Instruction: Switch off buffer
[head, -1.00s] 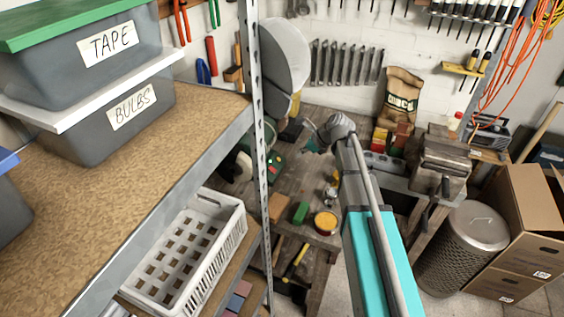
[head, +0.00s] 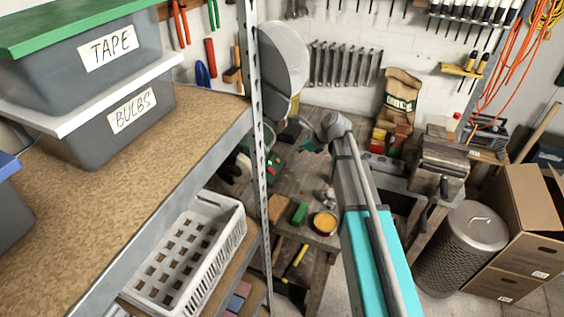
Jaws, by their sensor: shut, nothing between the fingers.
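The buffer (head: 274,165) is a dark green machine on the workbench, partly behind the metal shelf post. Small red and green spots show on its front. A pale wheel at its left is partly hidden by the shelf. My gripper (head: 307,147) is small in the head view, at the end of my arm, to the right of the buffer and apparently apart from it. It is shut and holds nothing. Its exact height and distance from the buffer are hard to tell.
A shelf post (head: 262,150) stands left of my arm, and a large grey disc (head: 284,58) is above the buffer. A green block (head: 300,213) and a yellow-topped tin (head: 325,223) are on the bench. A vise (head: 442,160) is at right.

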